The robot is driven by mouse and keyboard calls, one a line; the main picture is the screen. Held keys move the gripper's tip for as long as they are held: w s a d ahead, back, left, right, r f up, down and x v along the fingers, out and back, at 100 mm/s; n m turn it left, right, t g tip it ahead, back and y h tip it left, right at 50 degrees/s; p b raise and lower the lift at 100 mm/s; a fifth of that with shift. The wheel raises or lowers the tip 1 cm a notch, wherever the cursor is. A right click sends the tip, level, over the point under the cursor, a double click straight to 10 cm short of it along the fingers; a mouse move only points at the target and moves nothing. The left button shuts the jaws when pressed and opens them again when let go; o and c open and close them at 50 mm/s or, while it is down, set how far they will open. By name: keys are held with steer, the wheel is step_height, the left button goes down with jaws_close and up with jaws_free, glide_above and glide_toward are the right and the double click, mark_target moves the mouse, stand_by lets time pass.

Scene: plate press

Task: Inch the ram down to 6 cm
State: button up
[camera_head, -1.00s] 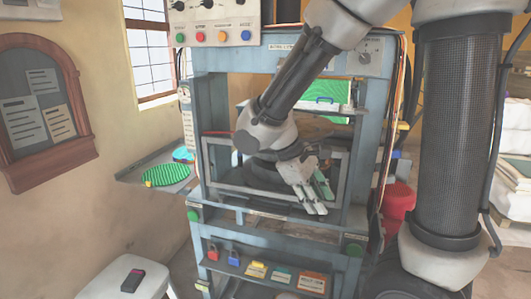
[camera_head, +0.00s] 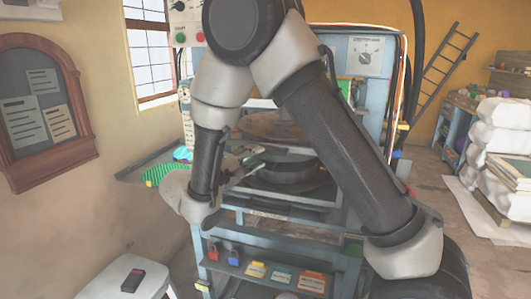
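The blue-grey press (camera_head: 228,268) stands in front of me. Inside its frame is a dark round plate (camera_head: 290,172), partly hidden by my arm; I cannot tell whether it is the ram. A selector knob (camera_head: 365,58) is on the upper right of the press. My gripper (camera_head: 250,168) is at the left of the press opening, pointing right. It is small and partly hidden, so its finger gap cannot be read, nor can the ram height.
Several coloured locks and tags (camera_head: 255,270) sit on the press's lower shelf. A stool (camera_head: 105,287) with a dark and red device (camera_head: 132,280) is at lower left. White sacks (camera_head: 500,130) are stacked at right.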

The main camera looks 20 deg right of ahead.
mark_target(266, 151)
steer(key=x, duration=0.6)
jaws_close()
